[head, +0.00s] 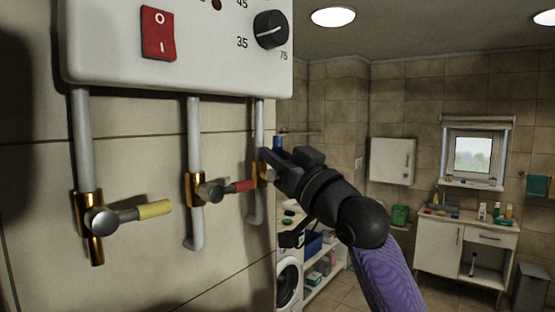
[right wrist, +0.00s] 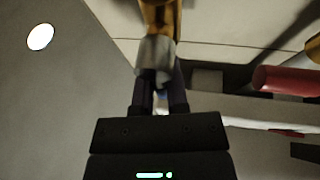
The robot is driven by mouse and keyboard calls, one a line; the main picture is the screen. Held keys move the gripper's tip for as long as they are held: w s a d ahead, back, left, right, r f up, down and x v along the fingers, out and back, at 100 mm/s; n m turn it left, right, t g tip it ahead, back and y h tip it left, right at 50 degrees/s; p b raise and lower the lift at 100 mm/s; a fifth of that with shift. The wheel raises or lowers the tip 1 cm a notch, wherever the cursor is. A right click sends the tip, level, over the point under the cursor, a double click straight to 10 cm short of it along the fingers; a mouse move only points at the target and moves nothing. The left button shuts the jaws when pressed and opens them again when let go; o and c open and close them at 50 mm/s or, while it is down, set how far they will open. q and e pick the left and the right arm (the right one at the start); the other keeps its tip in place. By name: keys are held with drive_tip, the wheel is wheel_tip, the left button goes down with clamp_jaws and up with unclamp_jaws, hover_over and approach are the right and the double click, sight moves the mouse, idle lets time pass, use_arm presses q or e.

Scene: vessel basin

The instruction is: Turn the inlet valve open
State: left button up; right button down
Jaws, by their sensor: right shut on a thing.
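Three brass valves sit on grey pipes under a white wall unit (head: 180,45). The left valve has a yellow handle (head: 154,209) and the middle one a red handle (head: 238,186), both pointing right. The right valve (head: 259,176) is partly hidden by my right gripper (head: 272,160). A blue handle (head: 278,141) shows its end just above the jaws. In the right wrist view, the right gripper (right wrist: 158,88) is shut on this blue handle, with the grey stem and brass valve (right wrist: 160,18) just beyond the fingers. My left gripper is not in view.
The unit carries a red switch (head: 158,33) and a black dial (head: 270,29). The red handle also shows close by in the right wrist view (right wrist: 286,79). A washing machine (head: 288,284) and shelves stand below and behind. Open floor lies to the right.

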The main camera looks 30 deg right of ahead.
idle(0.5)
drive_tip(key=c, duration=0.6)
unclamp_jaws()
drive_tip(key=shift+c, duration=0.2)
drive_tip(key=shift+s+f+b, duration=0.2)
drive_tip(key=shift+s+b, duration=0.1)
drive_tip(key=b+v, duration=0.5)
drive_tip(key=v, duration=0.4)
drive_tip(key=shift+s, duration=0.15)
drive_tip(key=shift+d+f+b, duration=0.1)
drive_tip(key=shift+d+b, duration=0.05)
drive_tip(key=shift+b, duration=0.15)
